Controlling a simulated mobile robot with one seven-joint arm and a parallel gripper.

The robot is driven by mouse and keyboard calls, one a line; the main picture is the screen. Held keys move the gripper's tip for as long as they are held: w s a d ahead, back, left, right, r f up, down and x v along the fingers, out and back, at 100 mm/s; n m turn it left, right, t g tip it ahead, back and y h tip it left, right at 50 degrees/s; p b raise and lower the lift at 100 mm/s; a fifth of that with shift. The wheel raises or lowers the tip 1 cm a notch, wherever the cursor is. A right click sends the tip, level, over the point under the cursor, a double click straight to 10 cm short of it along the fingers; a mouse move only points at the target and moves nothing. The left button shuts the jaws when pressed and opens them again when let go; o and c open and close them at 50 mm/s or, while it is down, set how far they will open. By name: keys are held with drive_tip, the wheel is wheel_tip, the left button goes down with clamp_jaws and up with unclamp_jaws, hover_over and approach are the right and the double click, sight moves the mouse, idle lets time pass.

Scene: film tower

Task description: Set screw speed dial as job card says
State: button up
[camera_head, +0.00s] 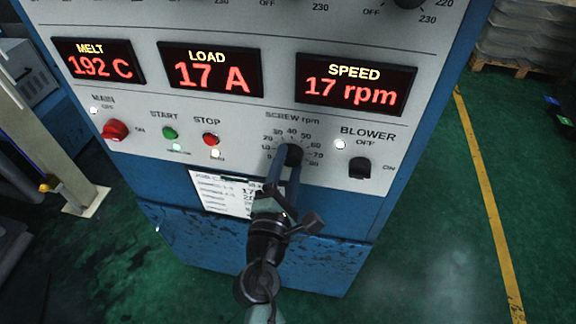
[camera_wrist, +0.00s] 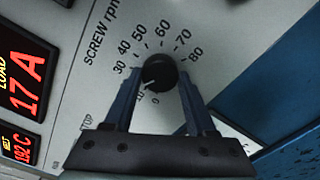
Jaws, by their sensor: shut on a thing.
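The black screw speed dial (camera_head: 294,154) sits under the "SCREW rpm" label on the grey panel. It also shows in the wrist view (camera_wrist: 161,72), with its white pointer mark toward the low end of the scale, at the lower left. The speed display (camera_head: 356,84) reads 17 rpm. My gripper (camera_head: 289,163) has its blue fingers on both sides of the dial and is shut on it; the wrist view shows the two fingers (camera_wrist: 159,79) flanking it. The job card (camera_head: 222,193) hangs below, partly hidden by my gripper, its text too small to read.
The melt display (camera_head: 98,61) reads 192 C and the load display (camera_head: 211,74) 17 A. A red main knob (camera_head: 115,130), green start button (camera_head: 170,133) and red stop button (camera_head: 211,139) are left of the dial. The blower switch (camera_head: 360,168) is close on its right.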

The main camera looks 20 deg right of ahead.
drive_tip(key=o, duration=1.4)
drive_tip(key=shift+c, duration=0.2)
drive_tip(key=b+v, duration=0.1)
drive_tip(key=v, duration=1.2)
drive_tip(key=shift+b, duration=0.4)
